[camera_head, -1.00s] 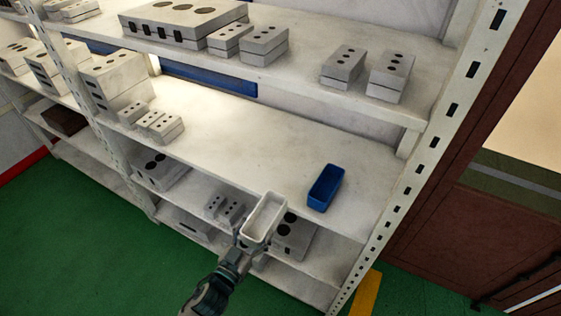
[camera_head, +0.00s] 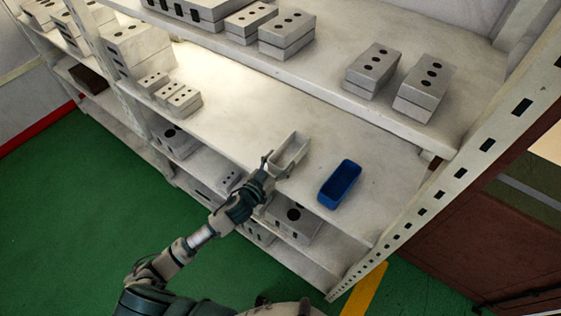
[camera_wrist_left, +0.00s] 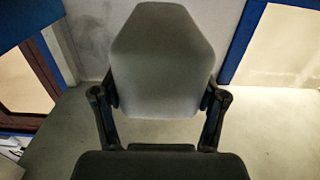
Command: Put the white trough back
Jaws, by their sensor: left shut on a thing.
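The white trough (camera_head: 290,150) is at the front part of the middle shelf (camera_head: 240,115), left of a blue trough (camera_head: 340,184). My left gripper (camera_head: 270,167) is shut on its near end. In the left wrist view the trough (camera_wrist_left: 163,60) fills the middle, between the two fingers of the left gripper (camera_wrist_left: 160,110). Whether the trough's underside touches the shelf cannot be told. My right gripper is not in view.
Small grey moulds (camera_head: 168,90) stand at the left of the middle shelf. More moulds (camera_head: 425,85) stand on the upper shelf above, and others (camera_head: 295,218) on the lower shelf. A perforated upright (camera_head: 455,172) bounds the right side. Shelf space behind the troughs is clear.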

